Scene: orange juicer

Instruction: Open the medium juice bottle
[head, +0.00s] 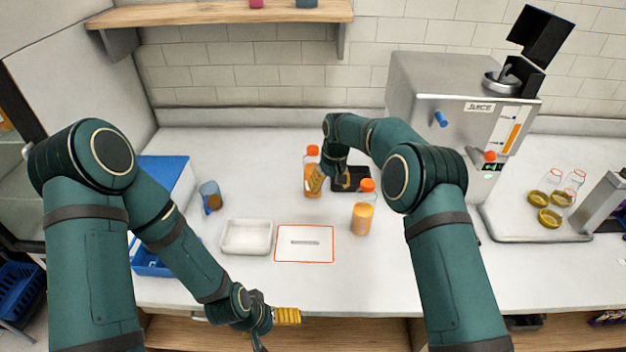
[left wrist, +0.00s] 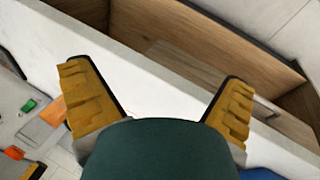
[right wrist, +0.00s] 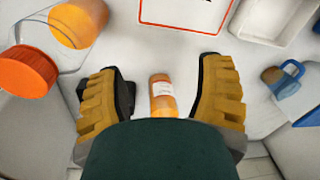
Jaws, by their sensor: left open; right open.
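Two orange-capped juice bottles stand on the counter in the head view: one (head: 312,184) left of the black tray, the other (head: 361,218) nearer me and to the right. Which is the medium one I cannot tell for sure. My right gripper (head: 331,180) is open beside the left bottle. In the right wrist view the bottle (right wrist: 162,96) shows between the open fingers (right wrist: 160,70), its cap hidden; no grip shows. The other bottle's orange cap (right wrist: 27,72) is at the far left there. My left gripper (left wrist: 158,90) is open and empty at the counter's front edge.
The steel juicer (head: 410,85) stands at the right.

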